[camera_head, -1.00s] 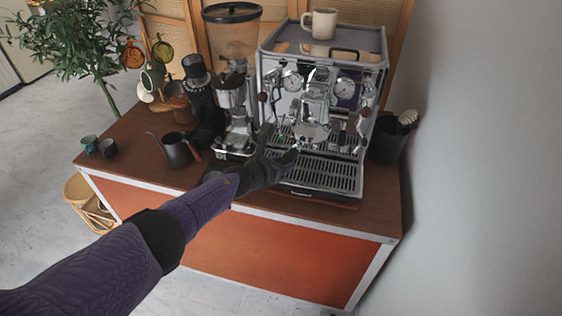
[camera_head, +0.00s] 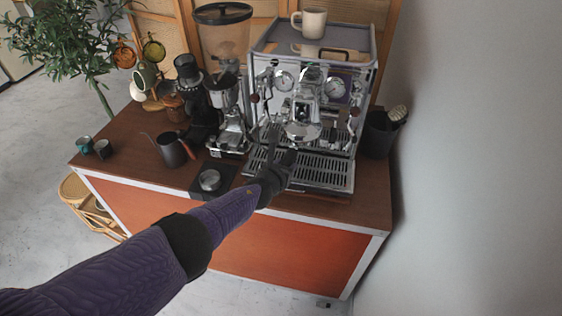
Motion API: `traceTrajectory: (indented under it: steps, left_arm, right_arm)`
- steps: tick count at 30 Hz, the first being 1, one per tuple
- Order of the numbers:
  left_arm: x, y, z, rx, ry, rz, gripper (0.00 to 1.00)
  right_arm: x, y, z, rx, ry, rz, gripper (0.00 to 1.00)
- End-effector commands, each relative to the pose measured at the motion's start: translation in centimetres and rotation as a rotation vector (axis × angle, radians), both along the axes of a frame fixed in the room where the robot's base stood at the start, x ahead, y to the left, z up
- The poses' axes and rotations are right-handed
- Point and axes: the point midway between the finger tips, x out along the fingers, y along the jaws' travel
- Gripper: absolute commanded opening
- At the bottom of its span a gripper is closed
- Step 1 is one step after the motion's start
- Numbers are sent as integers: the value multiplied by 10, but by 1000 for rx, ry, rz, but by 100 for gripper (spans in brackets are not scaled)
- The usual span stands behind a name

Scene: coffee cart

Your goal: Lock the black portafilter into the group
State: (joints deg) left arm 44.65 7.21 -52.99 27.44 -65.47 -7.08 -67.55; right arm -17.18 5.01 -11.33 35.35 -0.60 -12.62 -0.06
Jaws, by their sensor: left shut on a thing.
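The chrome espresso machine (camera_head: 350,95) stands at the right of the cart, with its group (camera_head: 303,128) at the middle of its front. My left gripper (camera_head: 284,156) is just below and left of the group, over the drip tray (camera_head: 322,173). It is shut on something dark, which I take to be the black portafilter. The portafilter is mostly hidden by my gripper and the dark surroundings. I cannot tell whether it touches the group. My right gripper is not in view.
The grinder (camera_head: 228,95) stands left of the machine. A dark kettle (camera_head: 174,150) and a tamping mat with a round metal piece (camera_head: 210,181) are on the counter. A cup (camera_head: 312,22) stands on the machine. A black bin (camera_head: 377,135) is at the right.

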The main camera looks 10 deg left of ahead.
Motion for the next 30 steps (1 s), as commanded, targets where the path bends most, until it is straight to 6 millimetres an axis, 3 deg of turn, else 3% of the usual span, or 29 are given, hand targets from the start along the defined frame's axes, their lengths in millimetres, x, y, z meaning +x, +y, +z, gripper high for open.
traceTrajectory:
  steps: [30]
  left_arm:
    - [-1, -22, 0, -2, -3, 156, 0]
  right_arm:
    - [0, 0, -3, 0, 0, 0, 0]
